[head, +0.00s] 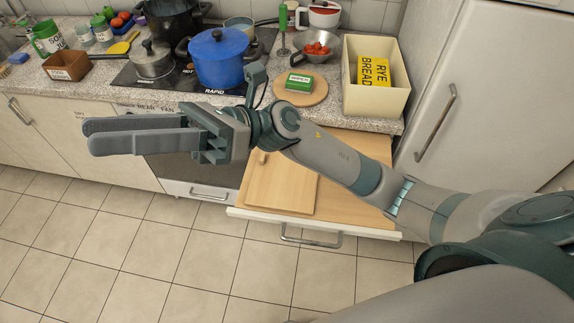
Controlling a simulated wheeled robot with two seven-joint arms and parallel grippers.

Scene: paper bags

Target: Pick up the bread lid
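A cream open-topped box (376,103) stands at the right end of the counter. A yellow label reading RYE BREAD (374,72) shows inside it. I see no lid on this box. A flat light wooden board (280,188) lies on the pulled-out drawer below the counter; I cannot tell whether it is the bread lid. My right gripper (88,137) points left, in front of the oven and apart from the board and box. Its two fingers overlap in this view, so their gap is unclear. Nothing shows between them. My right forearm hides part of the board and drawer. My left gripper is not in view.
The pulled-out drawer (330,222) juts over the tiled floor. A blue pot (218,62) and a grey pot (152,62) stand on the hob. A round board (314,96) carries a green pack (299,83). A fridge (490,80) stands at right.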

